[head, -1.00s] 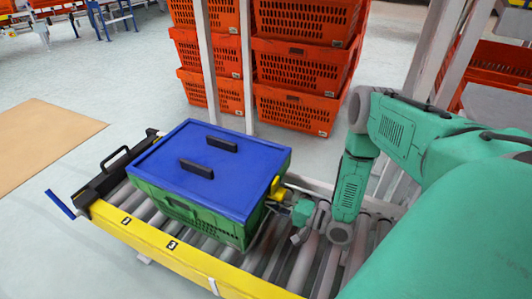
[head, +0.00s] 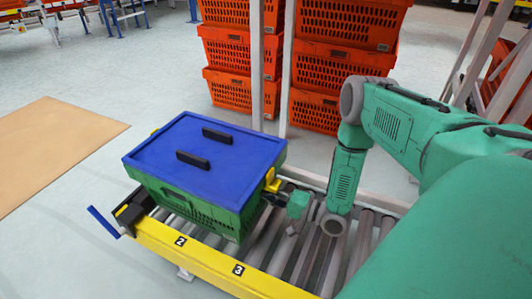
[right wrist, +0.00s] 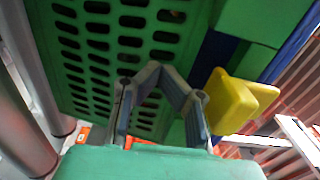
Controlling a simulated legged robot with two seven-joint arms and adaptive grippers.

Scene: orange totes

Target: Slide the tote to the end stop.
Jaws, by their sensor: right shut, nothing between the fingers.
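The tote is green with a blue lid (head: 205,155) and two black handles on top. It sits on the roller conveyor at its left end. The end stop (head: 133,208) is black and mostly hidden behind the tote; I cannot tell whether they touch. My right gripper (head: 270,195) is shut and empty at the tote's right end, just below a yellow latch (head: 273,180). In the right wrist view, the shut fingers (right wrist: 158,72) are against or very near the perforated green wall (right wrist: 120,35), with the yellow latch (right wrist: 235,100) to their right. My left gripper is not in view.
The yellow rail (head: 215,260) with number marks runs along the conveyor's near side. A blue lever (head: 103,222) sticks out at the left end. Bare rollers (head: 300,250) lie right of the tote. Stacked orange totes (head: 340,75) and grey posts (head: 257,65) stand behind.

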